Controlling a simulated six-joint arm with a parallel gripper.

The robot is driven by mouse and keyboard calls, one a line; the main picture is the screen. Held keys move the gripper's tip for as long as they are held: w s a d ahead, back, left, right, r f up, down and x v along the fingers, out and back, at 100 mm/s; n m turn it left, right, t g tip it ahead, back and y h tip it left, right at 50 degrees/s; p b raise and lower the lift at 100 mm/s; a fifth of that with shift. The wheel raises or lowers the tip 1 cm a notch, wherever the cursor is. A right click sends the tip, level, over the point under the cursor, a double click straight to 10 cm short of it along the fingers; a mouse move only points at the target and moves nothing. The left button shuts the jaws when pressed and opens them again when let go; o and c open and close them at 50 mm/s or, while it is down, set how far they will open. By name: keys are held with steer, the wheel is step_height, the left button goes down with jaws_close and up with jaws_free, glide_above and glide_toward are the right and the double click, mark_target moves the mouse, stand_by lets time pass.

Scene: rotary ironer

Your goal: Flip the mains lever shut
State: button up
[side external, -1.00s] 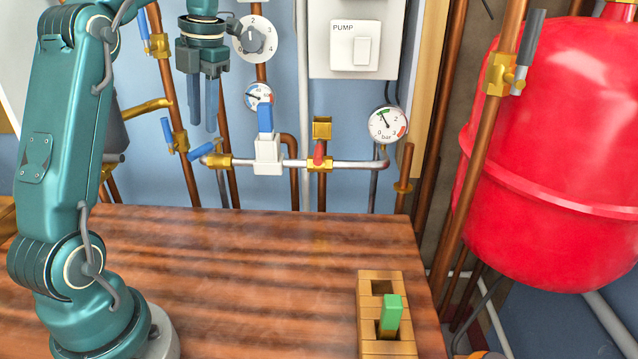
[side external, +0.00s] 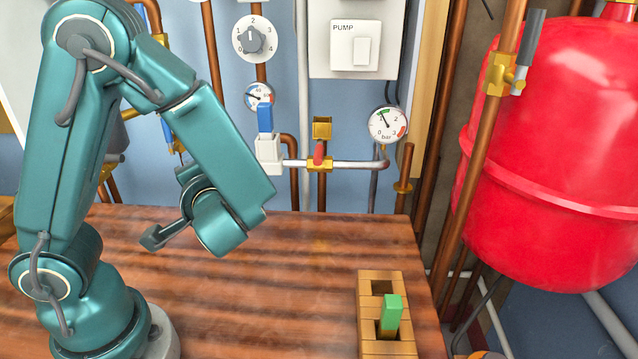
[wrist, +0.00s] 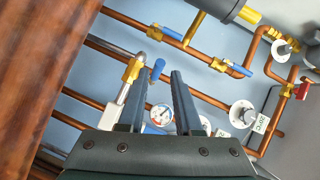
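In the wrist view a brass valve (wrist: 132,70) with a short blue lever (wrist: 157,69) sits on the silver pipe by the wall. No label shows which lever is the mains one. My gripper (wrist: 160,72) is open, its two fingers apart and pointing at the pipework. The blue lever appears between the fingertips, nearer the left one; I cannot tell the depth or any contact. A red lever (side external: 319,152) on another brass valve shows further right on that pipe.
Other blue levers (wrist: 171,33) (wrist: 240,69) sit on nearby copper pipes. A white fitting with a blue top (side external: 265,118) and a pressure gauge (side external: 388,125) are close by. The wooden bench (side external: 300,290) is mostly clear, with a wooden block holder (side external: 366,300) at right.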

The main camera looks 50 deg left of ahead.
steer(key=w+a+f+m+t, duration=0.1)
steer(key=w+a, duration=0.4)
steer(key=a, duration=0.5)
steer(key=m+t, duration=0.1)
steer(key=m, duration=0.1)
steer(key=shift+a+f+m, duration=0.2)
steer(key=shift+f+m, duration=0.05)
steer(key=shift+m, duration=0.05)
steer(key=shift+w, duration=0.1)
jaws_close()
stand_by(1.2)
